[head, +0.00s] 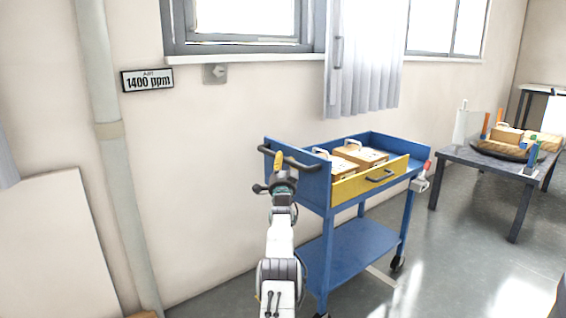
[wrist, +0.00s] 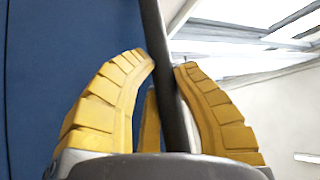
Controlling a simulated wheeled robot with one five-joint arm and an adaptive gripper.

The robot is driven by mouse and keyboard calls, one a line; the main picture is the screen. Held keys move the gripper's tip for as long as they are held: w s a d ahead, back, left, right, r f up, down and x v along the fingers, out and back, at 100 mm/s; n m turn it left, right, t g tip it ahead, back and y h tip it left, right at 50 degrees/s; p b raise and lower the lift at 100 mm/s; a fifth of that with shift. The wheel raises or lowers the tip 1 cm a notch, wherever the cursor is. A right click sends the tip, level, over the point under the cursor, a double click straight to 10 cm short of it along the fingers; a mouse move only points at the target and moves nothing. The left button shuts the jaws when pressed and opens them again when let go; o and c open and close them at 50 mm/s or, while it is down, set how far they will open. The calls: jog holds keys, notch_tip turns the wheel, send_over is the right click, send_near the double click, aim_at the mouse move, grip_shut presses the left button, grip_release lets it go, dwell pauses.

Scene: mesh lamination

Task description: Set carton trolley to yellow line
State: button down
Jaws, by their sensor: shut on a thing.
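The blue carton trolley (head: 350,248) stands by the wall, with cartons (head: 360,155) in its top tray and a yellow drawer (head: 369,180) in its front side. Its dark push handle (head: 300,162) sticks out at the left end. My gripper (head: 278,163) is at this handle. In the wrist view my yellow fingers (wrist: 165,70) are shut around the dark handle bar (wrist: 170,85), with the trolley's blue panel (wrist: 60,60) to the left. No yellow line is clearly visible on the floor; a pale strip (head: 381,276) shows beside the trolley's lower shelf.
A dark table (head: 470,162) with a tray of wooden pieces stands at the right. The wall with windows and a curtain (head: 362,60) runs behind the trolley. A vertical pipe (head: 118,180) is at the left. Grey floor (head: 440,260) is open at right.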

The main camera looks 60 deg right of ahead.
jog(key=shift+w+a+r, duration=0.15)
jog(key=shift+w+a, duration=0.05)
jog(key=shift+a, duration=0.05)
jog(key=c, duration=1.1)
grip_release()
jog(key=shift+c, duration=0.2)
jog(key=shift+s+f, duration=0.15)
jog(key=shift+f, duration=0.05)
jog(key=v, duration=1.1)
jog(key=shift+a, duration=0.4)
